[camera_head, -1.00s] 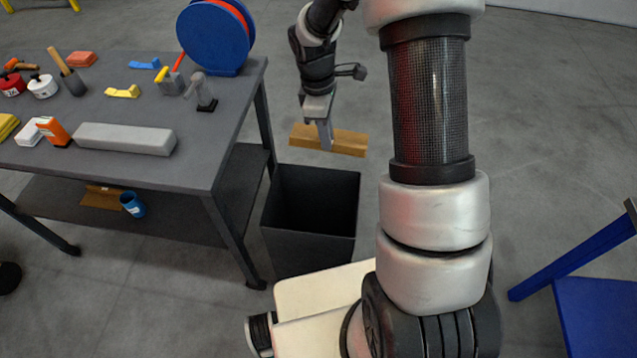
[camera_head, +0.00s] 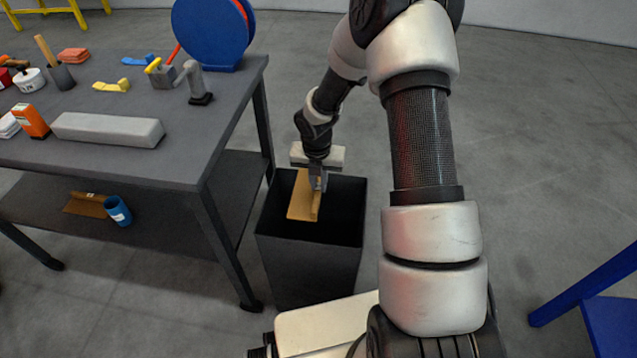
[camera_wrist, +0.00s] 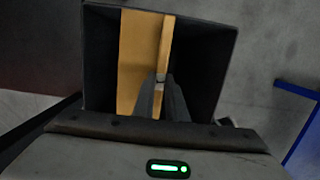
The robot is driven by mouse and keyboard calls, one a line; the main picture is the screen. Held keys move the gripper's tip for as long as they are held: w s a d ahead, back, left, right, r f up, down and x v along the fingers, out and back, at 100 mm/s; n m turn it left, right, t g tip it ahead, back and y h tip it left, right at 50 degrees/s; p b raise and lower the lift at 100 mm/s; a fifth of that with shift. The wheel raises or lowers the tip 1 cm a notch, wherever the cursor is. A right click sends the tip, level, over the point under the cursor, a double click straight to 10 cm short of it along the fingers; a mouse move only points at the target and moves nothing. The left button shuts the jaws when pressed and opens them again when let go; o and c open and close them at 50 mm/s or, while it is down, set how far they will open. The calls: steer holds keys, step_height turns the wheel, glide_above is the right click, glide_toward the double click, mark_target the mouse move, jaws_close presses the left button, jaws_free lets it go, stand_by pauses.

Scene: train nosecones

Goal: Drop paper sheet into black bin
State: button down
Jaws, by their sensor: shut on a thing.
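The paper sheet (camera_head: 303,197) is tan and folded or bent along its length. My gripper (camera_head: 317,188) is shut on it and holds it over the open mouth of the black bin (camera_head: 309,267). In the wrist view the sheet (camera_wrist: 138,60) lies between the bin's walls, with my gripper's fingers (camera_wrist: 160,86) closed on its ridge. The bin's rim (camera_wrist: 228,62) surrounds the sheet in that view. How deep the sheet reaches into the bin is hard to tell.
A grey table (camera_head: 180,160) stands left of the bin, close to it, with a blue spool (camera_head: 210,35), a grey block (camera_head: 108,130) and tools on top. A blue cup (camera_head: 118,210) is on its lower shelf. A blue chair (camera_head: 610,325) is at the right.

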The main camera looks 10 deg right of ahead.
mark_target(318, 187)
step_height(318, 187, down, 3)
steer(key=shift+f+b, duration=0.15)
steer(key=shift+b, duration=1.05)
steer(key=c, duration=1.7)
jaws_free()
steer(key=shift+s+a+r+p, duration=0.15)
steer(key=shift+s+r+p, duration=0.55)
steer(key=shift+r, duration=2.2)
steer(key=shift+s+a+r+p, duration=0.15)
steer(key=shift+r+p, duration=1.05)
steer(key=shift+r, duration=1.65)
steer(key=shift+s+a+r+p, duration=0.3)
steer(key=shift+r+p, duration=0.65)
steer(key=shift+r, duration=1.95)
steer(key=shift+d, duration=0.1)
